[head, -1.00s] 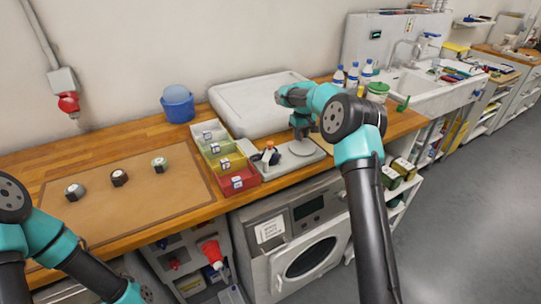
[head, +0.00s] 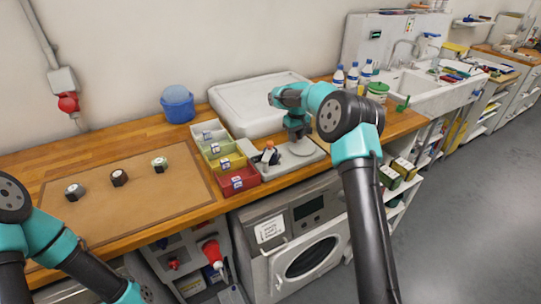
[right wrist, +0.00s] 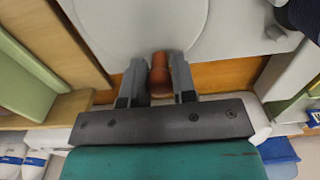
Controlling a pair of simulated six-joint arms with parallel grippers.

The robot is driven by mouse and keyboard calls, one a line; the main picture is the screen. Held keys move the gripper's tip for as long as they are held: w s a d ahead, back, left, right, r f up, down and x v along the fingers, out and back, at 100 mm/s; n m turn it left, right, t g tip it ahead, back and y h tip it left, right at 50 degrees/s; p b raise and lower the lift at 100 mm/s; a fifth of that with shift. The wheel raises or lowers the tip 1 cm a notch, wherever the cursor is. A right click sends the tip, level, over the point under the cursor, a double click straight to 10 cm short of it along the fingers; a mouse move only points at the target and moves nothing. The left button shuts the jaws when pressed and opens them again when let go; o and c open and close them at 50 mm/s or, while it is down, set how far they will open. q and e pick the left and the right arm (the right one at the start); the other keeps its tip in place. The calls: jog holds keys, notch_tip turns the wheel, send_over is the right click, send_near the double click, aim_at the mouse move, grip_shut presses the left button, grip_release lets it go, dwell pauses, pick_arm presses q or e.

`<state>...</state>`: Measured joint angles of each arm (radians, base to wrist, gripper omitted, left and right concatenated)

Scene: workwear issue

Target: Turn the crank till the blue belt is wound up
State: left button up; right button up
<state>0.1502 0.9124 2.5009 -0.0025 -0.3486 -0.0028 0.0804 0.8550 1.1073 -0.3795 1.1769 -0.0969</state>
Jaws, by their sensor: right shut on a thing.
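My right gripper (head: 298,135) is low over a pale grey round disc (head: 304,150) on a grey base at the front of the bench. In the right wrist view, my right gripper (right wrist: 157,78) is shut on an orange-brown crank handle (right wrist: 160,70), at the edge of the pale disc (right wrist: 140,25). A dark blue-black piece (right wrist: 302,14) shows at the upper right of that view; I cannot tell if it is the belt. No blue belt can be made out clearly. My left arm comes in at lower left, its gripper out of frame.
Coloured small bins (head: 238,179) stand left of the disc, close to a small orange and black piece (head: 268,154). A large grey lid-like tray (head: 262,98) lies behind. Several small rolls rest on the brown mat (head: 130,205). A blue bucket (head: 178,106) stands at the back.

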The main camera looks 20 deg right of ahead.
jog(key=shift+s+a, duration=0.1)
jog(key=shift+a, duration=0.3)
jog(key=shift+s+a, duration=0.5)
jog(key=shift+a, duration=0.05)
jog(key=o, duration=0.6)
notch_tip(320, 180, up, 8)
dwell(0.7)
